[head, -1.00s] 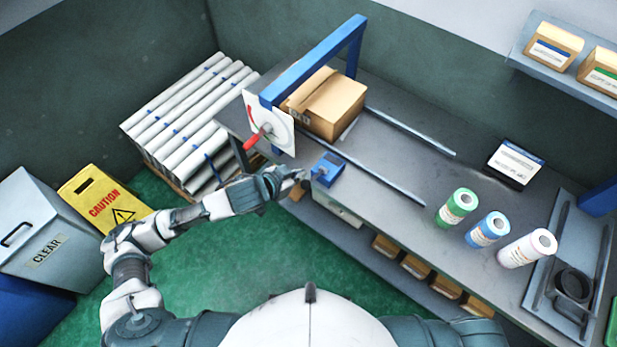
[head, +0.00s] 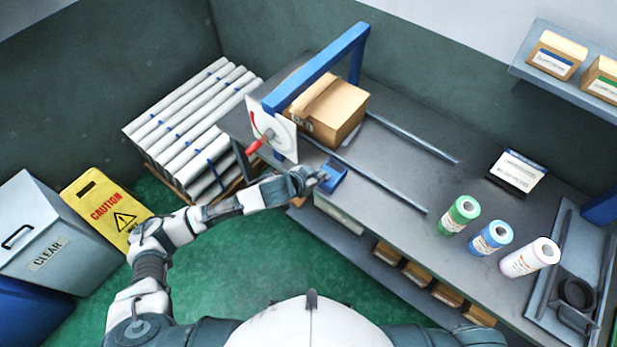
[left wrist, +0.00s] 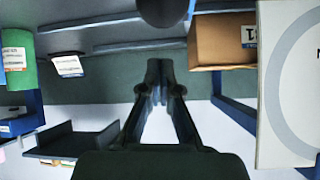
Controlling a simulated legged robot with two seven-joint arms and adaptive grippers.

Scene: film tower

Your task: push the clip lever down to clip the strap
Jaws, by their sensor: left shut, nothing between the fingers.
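A small blue device (head: 333,174) sits at the near edge of the grey bench in the head view, close to the blue frame. My left gripper (head: 314,179) is right against it in the picture and covers its left part; I cannot tell whether they touch. The left wrist view shows the fingers (left wrist: 157,68) shut, with nothing between them. A dark rounded thing (left wrist: 165,10) shows at the top edge there; I cannot tell what it is. A red-handled lever (head: 258,143) sits on a white plate (head: 284,137) left of the gripper. No strap can be made out.
Two metal rails (head: 370,178) run along the bench.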

